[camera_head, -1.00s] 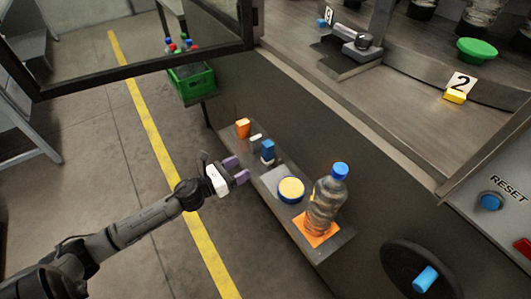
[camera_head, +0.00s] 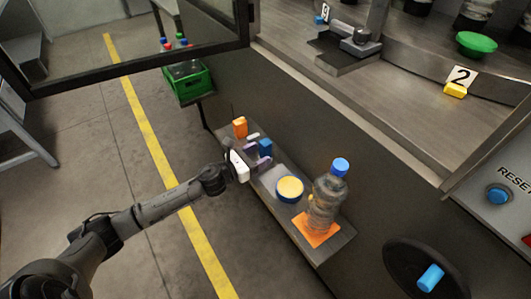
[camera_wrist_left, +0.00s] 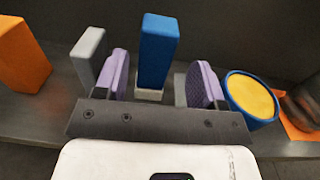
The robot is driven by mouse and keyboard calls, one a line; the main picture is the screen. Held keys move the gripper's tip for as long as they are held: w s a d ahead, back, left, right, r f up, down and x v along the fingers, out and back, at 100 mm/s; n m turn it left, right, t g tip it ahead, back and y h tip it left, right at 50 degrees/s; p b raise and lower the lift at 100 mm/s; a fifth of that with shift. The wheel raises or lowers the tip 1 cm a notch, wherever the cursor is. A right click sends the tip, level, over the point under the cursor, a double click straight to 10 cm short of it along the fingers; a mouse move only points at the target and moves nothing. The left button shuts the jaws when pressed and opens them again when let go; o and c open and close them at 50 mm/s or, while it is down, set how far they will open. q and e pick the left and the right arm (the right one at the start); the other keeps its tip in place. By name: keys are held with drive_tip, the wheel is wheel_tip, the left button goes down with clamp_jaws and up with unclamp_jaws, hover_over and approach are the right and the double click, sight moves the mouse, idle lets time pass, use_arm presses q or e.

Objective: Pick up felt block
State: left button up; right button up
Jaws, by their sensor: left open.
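A blue upright block with a pale grey base, which looks like the felt block, stands on the narrow shelf; it is in the head view (camera_head: 265,147) and the left wrist view (camera_wrist_left: 157,52). My left gripper (camera_head: 257,160) is open at the block. In the left wrist view its purple fingers (camera_wrist_left: 160,82) are to either side of the block, with a gap on both sides. Neither finger appears to touch it. My right gripper is not in view.
On the shelf (camera_head: 322,256) stand an orange block (camera_head: 240,127), a small pale grey block (camera_wrist_left: 89,54), a blue-rimmed yellow round tub (camera_head: 290,189) and a bottle (camera_head: 326,200) on an orange pad (camera_head: 316,230). A dark panel rises behind. A green crate (camera_head: 188,84) is farther back.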

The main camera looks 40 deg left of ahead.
sight(261, 152)
use_arm(q)
drive_tip(key=shift+w+f+b, duration=0.2)
drive_tip(key=shift+w+b, duration=0.2)
drive_tip(key=shift+w, duration=0.15)
drive_tip(key=b+x, duration=0.1)
drive_tip(key=x, duration=0.2)
drive_tip(key=shift+a, duration=0.15)
drive_tip(key=shift+w+b, duration=0.3)
drive_tip(key=shift+w, duration=0.3)
drive_tip(key=c, duration=1)
wheel_tip(261, 152, up, 9)
drive_tip(key=p, duration=0.5)
drive_tip(key=shift+f, duration=0.2)
drive_tip(key=shift+r+p, duration=0.4)
drive_tip(key=shift+r, duration=0.35)
